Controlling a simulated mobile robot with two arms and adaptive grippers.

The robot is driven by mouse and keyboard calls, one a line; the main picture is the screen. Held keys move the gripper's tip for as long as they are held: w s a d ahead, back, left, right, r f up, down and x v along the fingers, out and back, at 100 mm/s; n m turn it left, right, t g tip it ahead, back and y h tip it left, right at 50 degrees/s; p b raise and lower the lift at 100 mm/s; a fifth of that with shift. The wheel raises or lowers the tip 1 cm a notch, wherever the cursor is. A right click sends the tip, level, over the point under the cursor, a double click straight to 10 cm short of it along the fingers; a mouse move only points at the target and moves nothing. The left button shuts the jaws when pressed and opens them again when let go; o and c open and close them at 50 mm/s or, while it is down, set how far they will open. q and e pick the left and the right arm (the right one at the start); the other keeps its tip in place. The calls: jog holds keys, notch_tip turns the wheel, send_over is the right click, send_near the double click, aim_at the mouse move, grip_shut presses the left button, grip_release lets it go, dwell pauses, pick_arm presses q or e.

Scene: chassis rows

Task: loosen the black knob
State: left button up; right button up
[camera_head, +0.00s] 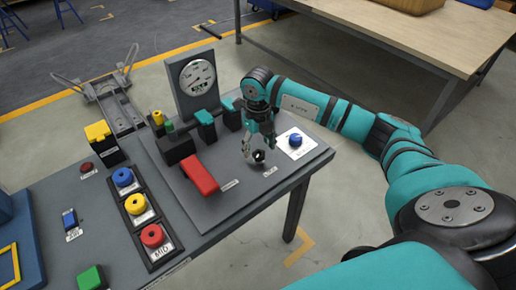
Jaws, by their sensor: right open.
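The black knob (259,157) is small and round and sits on the grey panel near its front right part, above a small label. My right gripper (254,152) points down at the knob from above. Its fingers are open and its tips are close around or beside the knob; I cannot tell whether they touch it. The gripper hides part of the knob. My left gripper is not in view.
A blue knob (295,140) on a white plate is just right of my gripper. A red lever (201,175) lies to the left, and a pressure gauge (197,77) stands behind. Several coloured buttons are at the left. A wooden table (400,35) is at the back right.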

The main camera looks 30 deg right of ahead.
jog(key=shift+f, duration=1.25)
jog(key=c, duration=1.2)
